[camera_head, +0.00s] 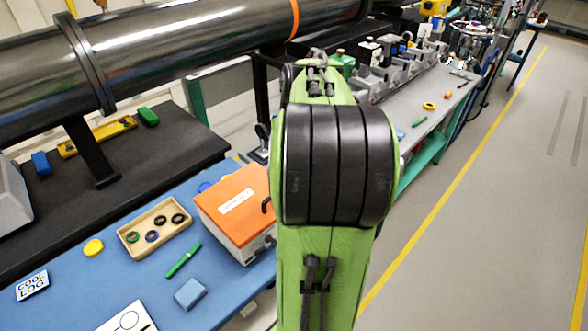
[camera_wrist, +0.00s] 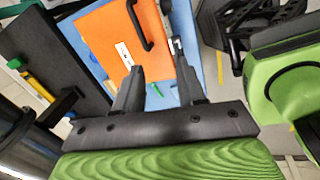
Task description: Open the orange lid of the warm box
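The warm box (camera_head: 245,254) is a pale box on the blue table, topped by a flat orange lid (camera_head: 222,206) with a white label. The lid lies shut on the box. A black handle (camera_head: 267,206) stands at the lid's right edge, partly next to my arm. In the wrist view the orange lid (camera_wrist: 104,35) and its black handle (camera_wrist: 140,28) lie beyond my fingers. My gripper (camera_wrist: 158,78) is open, with its two dark fingers apart and nothing seen between them. My gripper is hidden behind my green arm in the head view.
Left of the box are a wooden tray (camera_head: 131,239) with several rings, a green marker (camera_head: 184,260), a blue block (camera_head: 190,293) and a yellow disc (camera_head: 93,247). A large dark pipe (camera_head: 180,48) runs above the table. Open floor (camera_head: 480,230) lies to the right.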

